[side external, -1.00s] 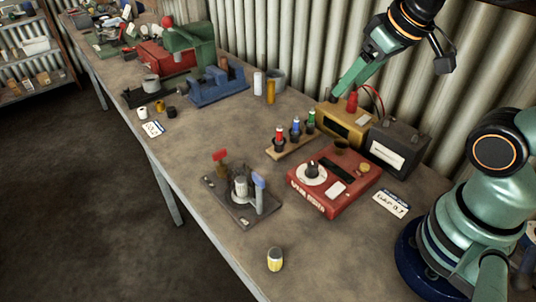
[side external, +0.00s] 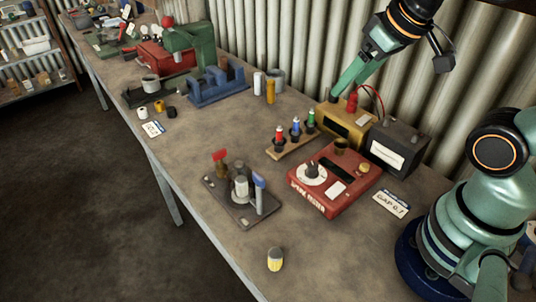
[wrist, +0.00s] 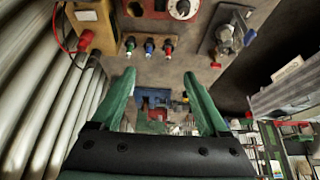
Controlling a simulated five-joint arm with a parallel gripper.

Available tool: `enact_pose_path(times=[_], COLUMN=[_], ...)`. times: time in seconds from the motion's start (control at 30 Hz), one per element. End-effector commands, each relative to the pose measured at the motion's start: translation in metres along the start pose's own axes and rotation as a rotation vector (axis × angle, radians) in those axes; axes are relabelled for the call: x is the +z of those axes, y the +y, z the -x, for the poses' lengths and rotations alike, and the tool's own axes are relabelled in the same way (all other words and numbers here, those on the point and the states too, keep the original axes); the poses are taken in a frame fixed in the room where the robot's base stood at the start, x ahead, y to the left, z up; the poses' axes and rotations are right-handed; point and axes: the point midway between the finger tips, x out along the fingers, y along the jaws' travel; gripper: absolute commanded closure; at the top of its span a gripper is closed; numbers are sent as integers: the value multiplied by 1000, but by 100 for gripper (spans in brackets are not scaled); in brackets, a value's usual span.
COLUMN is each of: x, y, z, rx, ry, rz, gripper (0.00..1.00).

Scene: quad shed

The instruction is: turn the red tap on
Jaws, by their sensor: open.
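My gripper (wrist: 159,76) is open and empty. In the side view my gripper (side external: 337,97) is high near the corrugated wall, well away from the red tap.
A red tester box (side external: 315,205), a rack with three coloured plugs (side external: 290,148), a yellow box (side external: 347,125) and a dark meter box (side external: 393,150) stand right of the taps. A yellow-white cylinder (side external: 275,259) is near the front edge.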

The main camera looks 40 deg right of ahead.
Motion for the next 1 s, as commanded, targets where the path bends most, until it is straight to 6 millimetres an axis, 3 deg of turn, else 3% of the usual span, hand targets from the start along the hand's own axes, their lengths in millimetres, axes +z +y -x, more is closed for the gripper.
enact_pose_path(times=[0.17,0.47,0.73,1.0], x=[-22,-86,-129,-143], y=[-11,-54,-107,-164], z=[1,-17,-59,-117], rx=[-15,-42,-42,-19], ry=[-44,-189,-316,-434], rz=[0,-5,-5,0], gripper=[22,22,22,22])
